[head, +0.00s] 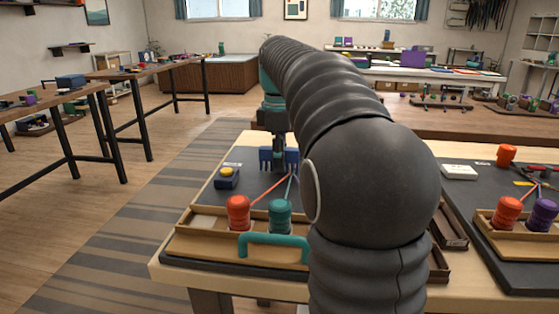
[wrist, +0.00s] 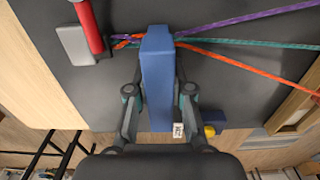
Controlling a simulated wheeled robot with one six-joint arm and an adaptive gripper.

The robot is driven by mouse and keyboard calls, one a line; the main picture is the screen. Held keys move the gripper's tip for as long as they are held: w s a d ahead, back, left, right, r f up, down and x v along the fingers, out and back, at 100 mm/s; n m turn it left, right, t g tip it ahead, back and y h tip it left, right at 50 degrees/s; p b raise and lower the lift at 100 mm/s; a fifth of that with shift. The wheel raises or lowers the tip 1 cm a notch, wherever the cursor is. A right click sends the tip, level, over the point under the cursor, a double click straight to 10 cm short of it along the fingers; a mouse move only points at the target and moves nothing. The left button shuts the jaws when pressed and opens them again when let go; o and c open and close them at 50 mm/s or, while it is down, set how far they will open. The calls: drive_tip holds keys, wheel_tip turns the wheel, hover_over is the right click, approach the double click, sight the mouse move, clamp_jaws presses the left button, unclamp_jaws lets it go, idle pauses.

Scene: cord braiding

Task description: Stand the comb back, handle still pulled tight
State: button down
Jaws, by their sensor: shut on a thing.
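A blue comb (wrist: 157,80) stands between the two fingers of my gripper (wrist: 160,90), which is shut on it. In the head view, the comb (head: 279,160) and my gripper (head: 279,143) are at the far part of the braiding board. Purple (wrist: 240,20), teal (wrist: 255,44) and orange (wrist: 240,67) cords spread to the right from the comb's far end in the wrist view. A short braided part (wrist: 126,40) shows left of it, near a red bar (wrist: 90,25) beside a grey block (wrist: 75,45). The cords look straight. Whether the comb's teeth sit among them is hidden.
An orange spool (head: 238,212) and a teal spool (head: 280,216) stand in a wooden tray (head: 190,243) with a teal bar handle (head: 272,240) in front. A blue box with a yellow button (head: 227,177) is left of the comb. My arm hides the board's right part.

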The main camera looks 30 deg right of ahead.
drive_tip(key=shift+f, duration=0.1)
drive_tip(key=c, duration=1.4)
unclamp_jaws()
drive_tip(key=shift+c, duration=0.2)
drive_tip(key=o, duration=0.4)
